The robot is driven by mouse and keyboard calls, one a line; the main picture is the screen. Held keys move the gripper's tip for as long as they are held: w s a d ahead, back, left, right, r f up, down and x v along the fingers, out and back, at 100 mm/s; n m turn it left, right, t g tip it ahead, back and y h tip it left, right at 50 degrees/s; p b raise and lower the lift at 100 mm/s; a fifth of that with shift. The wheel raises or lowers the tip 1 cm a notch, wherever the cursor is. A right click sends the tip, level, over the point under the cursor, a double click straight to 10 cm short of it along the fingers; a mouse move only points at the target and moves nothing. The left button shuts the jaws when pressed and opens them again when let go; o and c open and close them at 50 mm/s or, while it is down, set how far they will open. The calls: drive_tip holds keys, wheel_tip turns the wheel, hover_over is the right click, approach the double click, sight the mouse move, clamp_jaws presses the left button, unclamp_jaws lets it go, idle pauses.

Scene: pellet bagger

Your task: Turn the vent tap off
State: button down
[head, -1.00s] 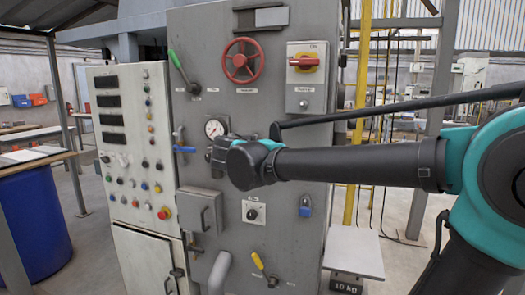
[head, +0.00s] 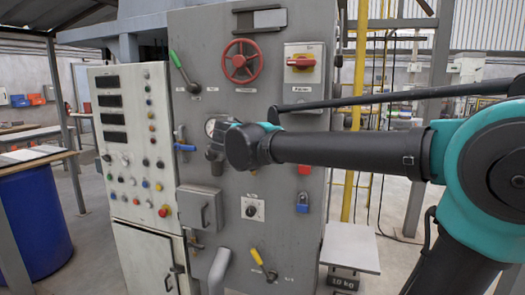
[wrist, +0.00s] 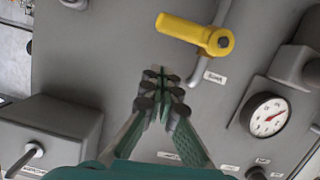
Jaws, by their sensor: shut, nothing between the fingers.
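A yellow lever tap (wrist: 195,33) is at the upper middle of the wrist view, its handle pointing left from a round pivot. A grey pipe runs behind it. The small label beside it is too small to read. My gripper (wrist: 160,82) is shut and empty, its tips just below and left of the handle, with no contact seen. In the head view my gripper (head: 215,158) is in front of the grey panel, beside the gauge. A yellow lever (head: 257,257) shows low on that panel. I cannot tell whether it is the same tap.
A pressure gauge (wrist: 268,116) is right of the tap in the wrist view, and a grey box (wrist: 55,130) lies lower left. On the head view panel are a red handwheel (head: 240,61), a blue lever (head: 185,148) and a blue padlock (head: 303,202).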

drive_tip(key=r+v, duration=0.1)
drive_tip(key=v, duration=0.8)
drive_tip(key=s+d+f+g, duration=0.2)
drive_tip(key=d+f, duration=0.4)
drive_tip(key=f, duration=0.3)
drive_tip(key=s+d+f+n+g, duration=0.1)
drive_tip(key=d+f+g, duration=0.3)
drive_tip(key=f, duration=0.5)
drive_tip(key=s+d+f+g, duration=0.1)
drive_tip(key=s+d+f, duration=0.1)
drive_tip(key=d+f, duration=0.6)
drive_tip(key=s+d+f+n+g+y, duration=0.1)
drive_tip(key=s+f+y, duration=0.1)
drive_tip(key=s+f, duration=0.4)
drive_tip(key=s+d+f+n+g+y, duration=0.1)
drive_tip(key=s+f+g+y, duration=0.1)
drive_tip(key=s+f, duration=0.5)
wheel_tip(320, 180, down, 7)
drive_tip(key=shift+s+d+r+y, duration=0.2)
drive_tip(key=shift+d+y, duration=0.15)
drive_tip(key=shift+y, duration=0.35)
